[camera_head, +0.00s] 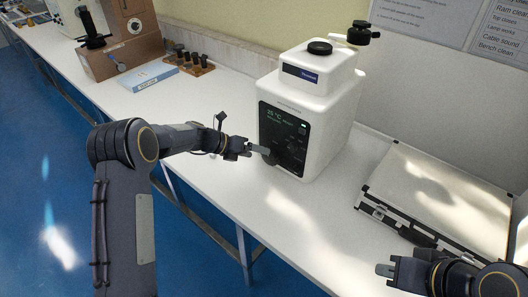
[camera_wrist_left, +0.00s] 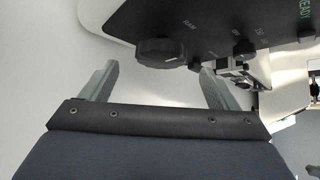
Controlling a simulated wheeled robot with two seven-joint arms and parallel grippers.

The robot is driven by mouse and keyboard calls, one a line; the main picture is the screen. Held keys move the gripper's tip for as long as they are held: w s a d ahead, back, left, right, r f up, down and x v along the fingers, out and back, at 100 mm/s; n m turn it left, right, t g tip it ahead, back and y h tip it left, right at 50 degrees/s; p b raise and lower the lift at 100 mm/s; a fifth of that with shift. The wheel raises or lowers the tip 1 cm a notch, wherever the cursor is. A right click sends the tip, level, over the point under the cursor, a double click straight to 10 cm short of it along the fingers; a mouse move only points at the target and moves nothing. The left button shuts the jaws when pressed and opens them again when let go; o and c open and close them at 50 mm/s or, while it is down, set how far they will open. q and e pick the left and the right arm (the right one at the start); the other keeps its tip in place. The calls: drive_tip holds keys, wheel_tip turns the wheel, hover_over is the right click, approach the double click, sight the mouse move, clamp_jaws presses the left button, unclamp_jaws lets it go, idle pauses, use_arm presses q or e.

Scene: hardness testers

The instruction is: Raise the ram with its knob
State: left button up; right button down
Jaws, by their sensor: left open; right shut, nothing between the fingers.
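The white tester (camera_head: 345,105) stands on the bench with a dark front panel (camera_head: 283,125) and a lit display. My left gripper (camera_head: 262,150) is at the lower part of the panel. In the wrist view its open fingers (camera_wrist_left: 158,70) lie either side of the knob, apart from it, with the knob just ahead of the tips. The head view does not clearly show this knob. My right gripper (camera_head: 388,271) is shut and empty, low at right.
The bench (camera_head: 215,105) is clear left of the tester.

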sight(266, 156)
use_arm(q)
drive_tip(key=x, duration=0.6)
drive_tip(key=shift+d+f+p, duration=0.15)
drive_tip(key=shift+d+p, duration=0.05)
drive_tip(key=shift+p, duration=0.15)
drive_tip(key=c, duration=1)
